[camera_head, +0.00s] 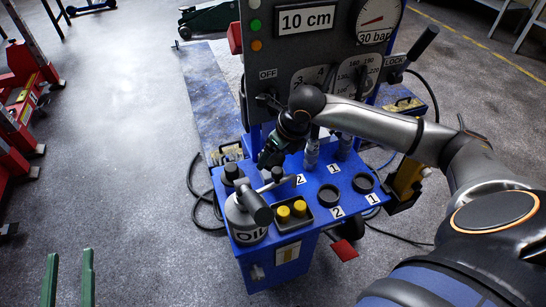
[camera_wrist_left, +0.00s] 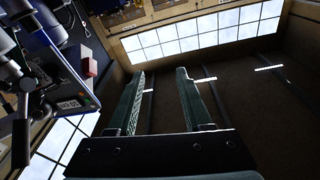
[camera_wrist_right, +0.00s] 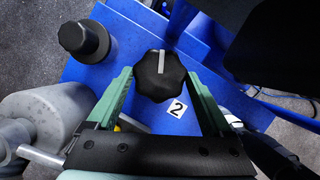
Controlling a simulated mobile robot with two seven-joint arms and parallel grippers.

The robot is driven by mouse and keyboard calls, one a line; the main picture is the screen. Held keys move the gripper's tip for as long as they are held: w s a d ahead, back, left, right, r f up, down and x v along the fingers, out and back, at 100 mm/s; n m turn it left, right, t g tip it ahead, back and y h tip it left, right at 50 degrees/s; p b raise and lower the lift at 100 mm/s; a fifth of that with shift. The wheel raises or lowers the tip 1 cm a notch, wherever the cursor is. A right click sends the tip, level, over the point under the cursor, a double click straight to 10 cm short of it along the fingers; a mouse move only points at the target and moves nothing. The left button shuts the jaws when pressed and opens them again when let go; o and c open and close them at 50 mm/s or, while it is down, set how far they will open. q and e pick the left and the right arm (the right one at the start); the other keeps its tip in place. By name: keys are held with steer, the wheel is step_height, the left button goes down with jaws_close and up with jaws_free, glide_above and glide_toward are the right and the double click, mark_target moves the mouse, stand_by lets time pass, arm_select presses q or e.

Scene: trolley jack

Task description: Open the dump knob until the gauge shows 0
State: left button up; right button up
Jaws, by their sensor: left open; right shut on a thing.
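My right gripper (camera_wrist_right: 158,78) is shut on a black lobed knob (camera_wrist_right: 160,74) with a white line on top, its fingers on either side. A "2" label (camera_wrist_right: 177,109) lies beside this knob on the blue panel. In the head view my right gripper (camera_head: 270,152) is low over the blue cart and hides most of what it holds. The round gauge (camera_head: 378,18), marked 30 bar, has a red needle pointing left and slightly down; its exact reading is too small to tell. My left gripper (camera_head: 70,256) is open and empty, far left of the cart; its spread fingers also show in the left wrist view (camera_wrist_left: 160,74).
Another black knob (camera_wrist_right: 84,40) stands left of the held one. Two black round cups (camera_head: 345,191) sit to the right. Open floor lies left of the cart.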

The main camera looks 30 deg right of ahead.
steer(key=n+y, duration=0.1)
steer(key=n, duration=0.1)
steer(key=n+y+b, duration=0.1)
steer(key=n, duration=0.2)
steer(key=shift+w+d+n+g, duration=0.2)
steer(key=shift+n+g, duration=0.1)
steer(key=shift+g, duration=0.1)
steer(key=n+g, duration=0.1)
steer(key=n, duration=0.2)
steer(key=n+g+y, duration=0.1)
steer(key=n, duration=0.2)
steer(key=shift+w+d+b, duration=0.1)
steer(key=shift+b, duration=0.3)
arm_select(q)
steer(key=s+r+m+t+h, duration=0.1)
steer(key=s+r+m+h, duration=0.1)
steer(key=r, duration=0.3)
steer(key=s+d+r+m+t+h, duration=0.1)
steer(key=s+r+m+t+h, duration=0.1)
steer(key=r, duration=0.4)
steer(key=shift+s+r+m+t+h, duration=0.2)
steer(key=shift+r+m+t+h, duration=0.1)
steer(key=shift+h, duration=0.6)
arm_select(e)
steer(key=shift+n, duration=0.5)
arm_select(q)
steer(key=shift+d, duration=0.1)
arm_select(e)
steer(key=o, duration=1.1)
steer(key=shift+o, duration=0.2)
